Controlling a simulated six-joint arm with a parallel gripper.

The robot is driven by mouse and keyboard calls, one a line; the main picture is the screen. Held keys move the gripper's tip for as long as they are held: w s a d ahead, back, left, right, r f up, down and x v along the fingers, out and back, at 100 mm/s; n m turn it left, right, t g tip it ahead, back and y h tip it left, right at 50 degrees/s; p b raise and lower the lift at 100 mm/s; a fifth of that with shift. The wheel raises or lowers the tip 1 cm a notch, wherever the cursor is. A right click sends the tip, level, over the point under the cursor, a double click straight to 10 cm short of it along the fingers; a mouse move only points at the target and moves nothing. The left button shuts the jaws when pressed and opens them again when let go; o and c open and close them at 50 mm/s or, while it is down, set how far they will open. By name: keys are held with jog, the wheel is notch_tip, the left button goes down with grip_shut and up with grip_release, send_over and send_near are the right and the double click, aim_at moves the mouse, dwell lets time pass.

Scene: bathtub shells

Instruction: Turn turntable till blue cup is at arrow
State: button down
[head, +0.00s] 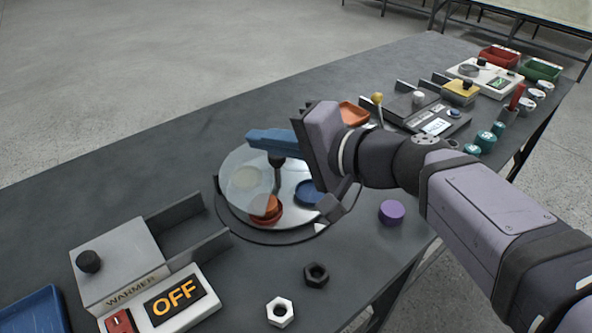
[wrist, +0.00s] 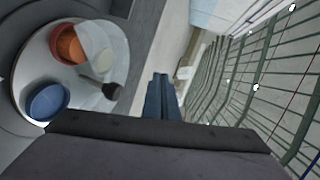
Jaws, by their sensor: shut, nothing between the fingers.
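The round pale turntable (head: 294,174) sits on a dark ring on the table; part of it shows in the wrist view (wrist: 35,62). The blue cup (head: 308,193) is on its right side, partly behind my wrist; it also shows in the wrist view (wrist: 47,102). An orange cup (head: 266,211) stands at the turntable's front. A clear panel (head: 240,192) covers part of the left side, with a pale disc seen through it. A dark post (head: 278,163) rises from the turntable. My gripper (head: 255,138) is shut and empty, its blue fingers above the turntable's far side.
The warmer (head: 118,258) reading OFF stands at front left, beside a blue tray (head: 32,312). Two nuts, white (head: 280,311) and black (head: 316,274), lie in front. A purple cylinder (head: 392,211) is at the right. A scale (head: 430,112) and several containers stand farther back.

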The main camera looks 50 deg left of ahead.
jog(key=w+d+f+n+h+p, duration=0.1)
jog(key=d+n+h+p, duration=0.2)
jog(key=n, duration=0.1)
jog(key=n+t+h+p, duration=0.1)
jog(key=n+h+p, duration=0.3)
jog(key=n, duration=0.1)
send_near(276, 205)
jog(key=w+d+r, duration=0.1)
jog(key=w+d, duration=0.1)
jog(key=w, duration=0.1)
jog(key=shift+x, duration=4.8)
jog(key=shift+s, duration=0.1)
jog(key=shift+s+a+m+t, duration=0.1)
jog(key=shift+s+m+t, duration=0.2)
jog(key=shift+s+m, duration=0.3)
jog(key=shift+s+a+r+m+t+p, duration=0.25)
jog(key=shift+s+m+t+p, duration=0.3)
jog(key=shift+m, duration=0.35)
jog(key=shift+s+a+m+t+p, duration=0.2)
jog(key=shift+m+t+p, duration=0.25)
jog(key=shift+p, duration=0.5)
jog(key=shift+f+m, duration=0.25)
jog(key=shift+m, duration=0.1)
